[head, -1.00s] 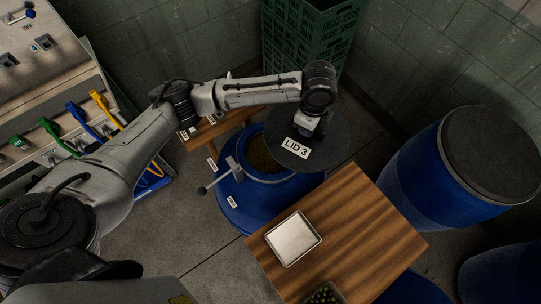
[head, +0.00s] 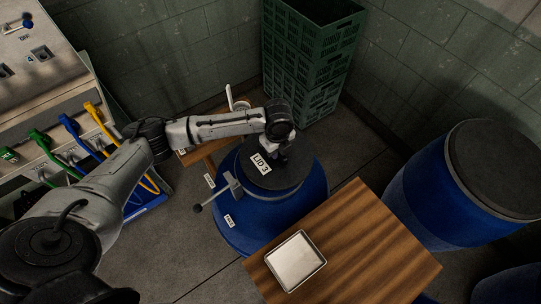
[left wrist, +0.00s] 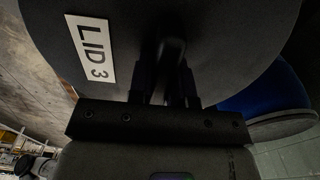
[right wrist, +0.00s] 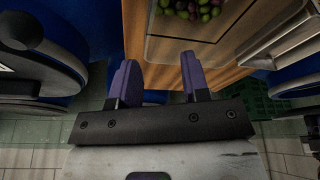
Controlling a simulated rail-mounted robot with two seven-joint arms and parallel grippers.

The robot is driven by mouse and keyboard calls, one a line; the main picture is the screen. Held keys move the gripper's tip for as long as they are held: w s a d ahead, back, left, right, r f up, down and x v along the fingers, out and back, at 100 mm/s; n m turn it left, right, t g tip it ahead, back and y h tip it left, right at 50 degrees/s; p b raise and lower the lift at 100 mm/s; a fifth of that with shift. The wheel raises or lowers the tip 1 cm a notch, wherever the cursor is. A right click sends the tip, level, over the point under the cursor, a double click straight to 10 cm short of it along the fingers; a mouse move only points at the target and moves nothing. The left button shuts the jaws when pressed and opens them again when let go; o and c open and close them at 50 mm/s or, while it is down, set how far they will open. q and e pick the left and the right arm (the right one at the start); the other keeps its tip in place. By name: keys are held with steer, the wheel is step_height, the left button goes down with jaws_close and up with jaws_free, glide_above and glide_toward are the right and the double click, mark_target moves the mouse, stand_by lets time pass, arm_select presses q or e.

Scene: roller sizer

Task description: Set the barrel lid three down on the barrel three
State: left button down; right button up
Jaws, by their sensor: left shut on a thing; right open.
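The dark round lid labelled LID 3 (head: 283,178) is over the mouth of the blue barrel (head: 290,207) in the head view, covering the opening. Whether it touches the rim all round cannot be told. My left gripper (head: 279,155) is above the lid, shut on its handle; the lid also fills the top of the left wrist view (left wrist: 225,45), where the fingers close around the dark handle. The barrel has a lever clamp (head: 228,190) on its left side. My right gripper (right wrist: 155,85) is open and empty, seen only in the right wrist view.
A wooden table (head: 365,235) with a metal tray (head: 295,261) stands close in front of the barrel. Green crates (head: 310,60) are stacked behind. Another lidded blue barrel (head: 435,205) stands at right. A panel with coloured handles (head: 70,130) is at left.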

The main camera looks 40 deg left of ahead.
arm_select(q)
steer(key=shift+s+a+f, duration=0.2)
steer(key=shift+a+f, duration=0.15)
steer(key=shift+a, duration=0.15)
steer(key=shift+s+a+f, duration=0.15)
steer(key=shift+a+f, duration=0.2)
steer(key=shift+a, duration=0.1)
step_height(320, 180, down, 3)
steer(key=shift+f, duration=0.4)
steer(key=shift+f, duration=0.25)
steer(key=shift+f, duration=0.35)
steer(key=c, duration=1)
jaws_free()
steer(key=shift+c, duration=0.2)
